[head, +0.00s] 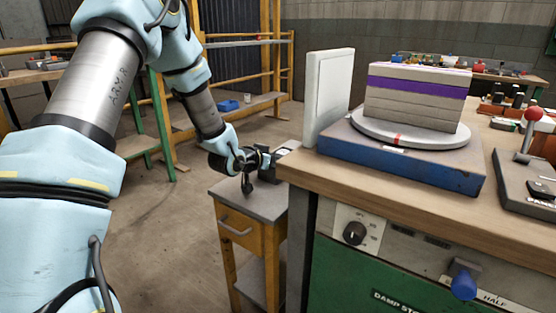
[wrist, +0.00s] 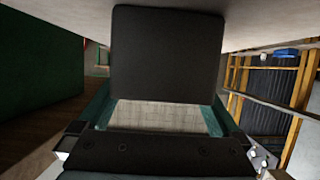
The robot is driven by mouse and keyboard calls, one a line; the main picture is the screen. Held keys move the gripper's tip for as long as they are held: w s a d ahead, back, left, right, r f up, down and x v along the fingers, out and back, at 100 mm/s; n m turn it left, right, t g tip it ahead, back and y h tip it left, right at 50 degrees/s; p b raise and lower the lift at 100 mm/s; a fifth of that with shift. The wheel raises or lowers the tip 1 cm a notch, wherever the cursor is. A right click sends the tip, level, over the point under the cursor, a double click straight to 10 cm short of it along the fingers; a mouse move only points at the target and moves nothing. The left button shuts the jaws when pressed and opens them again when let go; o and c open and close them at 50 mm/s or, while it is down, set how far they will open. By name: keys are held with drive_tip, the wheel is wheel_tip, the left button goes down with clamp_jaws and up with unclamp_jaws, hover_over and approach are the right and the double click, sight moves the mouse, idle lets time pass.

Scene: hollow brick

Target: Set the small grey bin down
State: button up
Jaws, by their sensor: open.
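My gripper (head: 253,168) is low over the grey top of a small yellow side cabinet (head: 240,189), left of the big workbench, with its jaws open.
The wooden workbench (head: 305,174) stands close on the right, bearing a blue-based turntable (head: 400,163) with a stacked block (head: 415,95) and a white upright panel (head: 328,92). Yellow shelving (head: 265,103) with a blue bin (head: 228,105) is behind. Floor at left is clear.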

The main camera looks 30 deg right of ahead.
drive_tip(key=v, duration=1.2)
drive_tip(key=w+a+n+y, duration=0.1)
drive_tip(key=a, duration=0.2)
drive_tip(key=a+y, duration=0.2)
drive_tip(key=a, duration=0.1)
drive_tip(key=w+a+f+n+y, duration=0.1)
drive_tip(key=a, duration=0.2)
drive_tip(key=shift+w+a+n+t+y, duration=0.3)
drive_tip(key=shift+w+t, duration=0.05)
drive_tip(key=shift+t, duration=0.05)
drive_tip(key=s+a+n+g+y, duration=0.1)
drive_tip(key=a+n+y, duration=0.1)
drive_tip(key=a, duration=0.4)
drive_tip(key=s+a+n+y, duration=0.1)
drive_tip(key=a+y, duration=0.2)
drive_tip(key=a, duration=0.3)
drive_tip(key=s+a+r+n+g+y, duration=0.1)
drive_tip(key=s+a+n+g, duration=0.3)
drive_tip(key=s+a, duration=0.6)
drive_tip(key=s+n+y, duration=0.1)
drive_tip(key=s, duration=0.1)
drive_tip(key=shift+s+a+r+g, duration=0.2)
drive_tip(key=shift+s+r+g, duration=0.15)
drive_tip(key=shift+g, duration=0.05)
drive_tip(key=shift+p, duration=0.3)
wheel_tip(320, 180, up, 21)
drive_tip(key=p, duration=2.1)
drive_tip(key=shift+r, duration=0.1)
